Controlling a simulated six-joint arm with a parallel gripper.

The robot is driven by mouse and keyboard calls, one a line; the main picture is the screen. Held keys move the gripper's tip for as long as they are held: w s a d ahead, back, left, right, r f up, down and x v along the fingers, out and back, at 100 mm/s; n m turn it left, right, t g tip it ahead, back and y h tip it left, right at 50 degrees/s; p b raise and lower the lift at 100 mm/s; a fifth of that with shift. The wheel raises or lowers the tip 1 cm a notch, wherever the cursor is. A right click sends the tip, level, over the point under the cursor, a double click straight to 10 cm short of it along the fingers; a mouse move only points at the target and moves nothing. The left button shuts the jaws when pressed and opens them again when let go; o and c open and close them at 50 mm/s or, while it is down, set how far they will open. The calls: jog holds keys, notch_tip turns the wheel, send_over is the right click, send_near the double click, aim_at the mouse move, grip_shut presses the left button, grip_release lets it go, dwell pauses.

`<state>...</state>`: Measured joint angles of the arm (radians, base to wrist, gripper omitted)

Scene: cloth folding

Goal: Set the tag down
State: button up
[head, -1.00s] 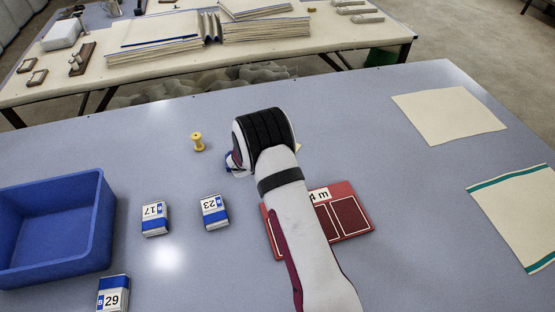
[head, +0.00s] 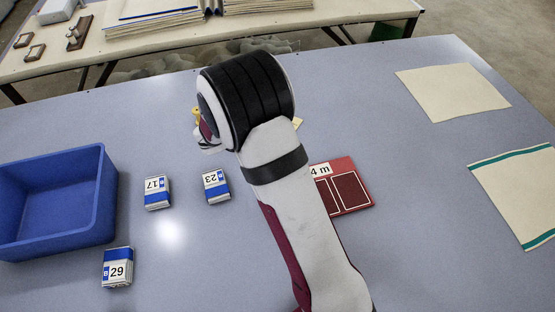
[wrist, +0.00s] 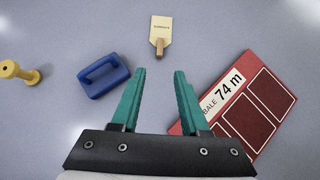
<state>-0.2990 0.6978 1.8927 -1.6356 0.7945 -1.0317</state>
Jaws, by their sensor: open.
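A cream tag (wrist: 161,29) with small print and a brown end lies flat on the table, beyond my fingertips in the wrist view. Only a sliver of cream (head: 297,121) shows beside my arm in the head view. My gripper (wrist: 160,76) is open, with nothing between its two green fingers. In the head view my own arm hides the fingers. A red board (wrist: 245,104) marked "BALE 74 m" lies to the right of the fingers. A blue block with a loop handle (wrist: 104,76) lies to their left.
A yellow spool (wrist: 18,72) stands at the left. In the head view a blue bin (head: 58,203) is at the left, with blue-and-white packets (head: 157,192) marked 17, 23 and 29 near it. Two cream cloths (head: 452,91) lie at the right.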

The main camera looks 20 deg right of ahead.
jog(key=s+d+r+m+g, duration=0.3)
jog(key=s+r+m, duration=0.3)
jog(key=s+m, duration=0.35)
jog(key=s+d+r+m+g, duration=0.2)
jog(key=s+d+r+m, duration=0.25)
jog(key=s+m, duration=0.5)
jog(key=s+a+r+m+g+y, duration=0.1)
jog(key=s+a+r+m+y, duration=0.1)
jog(key=s+a+m+y, duration=0.6)
jog(key=s+a+m, duration=0.2)
jog(key=s+m, duration=0.3)
jog(key=s, duration=0.3)
jog(key=shift+s+a+r+m+g, duration=0.2)
jog(key=shift+s+a+m+g, duration=0.1)
jog(key=shift+a, duration=0.1)
